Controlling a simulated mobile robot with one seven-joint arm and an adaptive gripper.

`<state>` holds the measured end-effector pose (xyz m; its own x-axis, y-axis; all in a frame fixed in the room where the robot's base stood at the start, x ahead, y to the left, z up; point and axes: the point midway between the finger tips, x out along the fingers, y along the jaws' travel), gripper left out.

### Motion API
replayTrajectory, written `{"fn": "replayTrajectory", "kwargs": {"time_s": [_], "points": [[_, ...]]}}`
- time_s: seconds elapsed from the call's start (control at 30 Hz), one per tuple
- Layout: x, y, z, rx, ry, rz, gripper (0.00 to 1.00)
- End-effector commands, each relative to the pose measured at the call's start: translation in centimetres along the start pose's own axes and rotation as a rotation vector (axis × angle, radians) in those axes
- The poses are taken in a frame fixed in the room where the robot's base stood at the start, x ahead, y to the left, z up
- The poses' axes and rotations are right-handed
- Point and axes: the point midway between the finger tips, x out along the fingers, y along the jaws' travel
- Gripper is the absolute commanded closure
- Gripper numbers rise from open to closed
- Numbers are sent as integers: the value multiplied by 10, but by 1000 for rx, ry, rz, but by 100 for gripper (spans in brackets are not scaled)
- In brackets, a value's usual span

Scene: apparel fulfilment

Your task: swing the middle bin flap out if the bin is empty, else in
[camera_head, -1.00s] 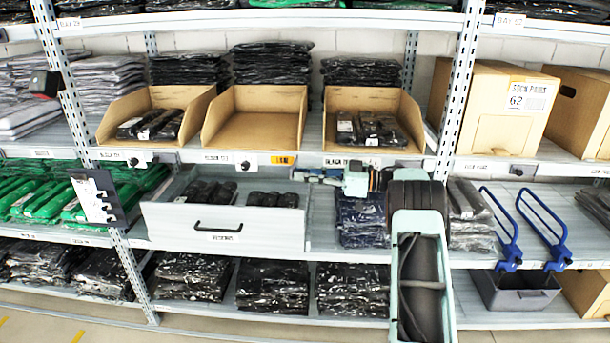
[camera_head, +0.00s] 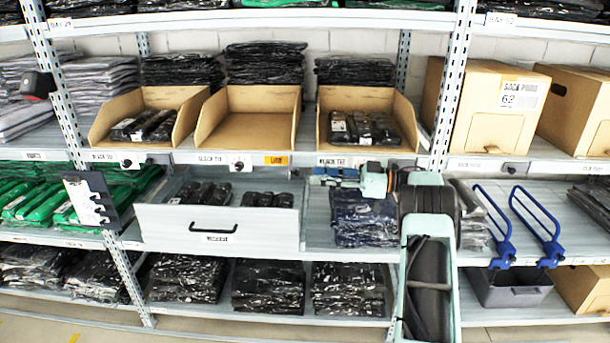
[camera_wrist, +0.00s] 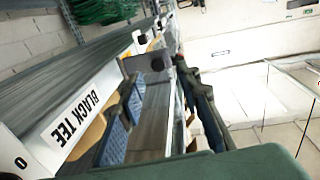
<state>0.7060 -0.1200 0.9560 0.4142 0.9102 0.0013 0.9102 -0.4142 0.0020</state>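The middle bin (camera_head: 250,104) is an open-fronted cardboard box on the upper shelf. Its bare floor shows and it looks empty. Below it, the shelf edge carries a white plate with a dark knob (camera_head: 239,162) and an orange tag (camera_head: 277,160). Which part is the flap, and how it is turned, I cannot tell. My gripper (camera_head: 322,176) points left under the right bin's shelf edge, apart from the middle bin's plate.
The left bin (camera_head: 117,103) and right bin (camera_head: 362,97) hold dark packs. A pulled-out white drawer (camera_head: 218,231) stands below the middle bin. Blue hooked arms (camera_head: 535,225) stick out at right. A clipboard-like dark plate (camera_head: 90,202) hangs on the left post.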

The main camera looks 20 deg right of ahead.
Motion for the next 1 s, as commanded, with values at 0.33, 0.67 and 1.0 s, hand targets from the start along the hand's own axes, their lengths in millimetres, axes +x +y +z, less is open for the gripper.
{"fn": "replayTrajectory", "kwargs": {"time_s": [0.33,0.67,1.0], "points": [[-52,0,0,1,0,1,69],[-56,0,0,1,0,0,69],[-46,7,-4,-8,-8,22,69]]}}
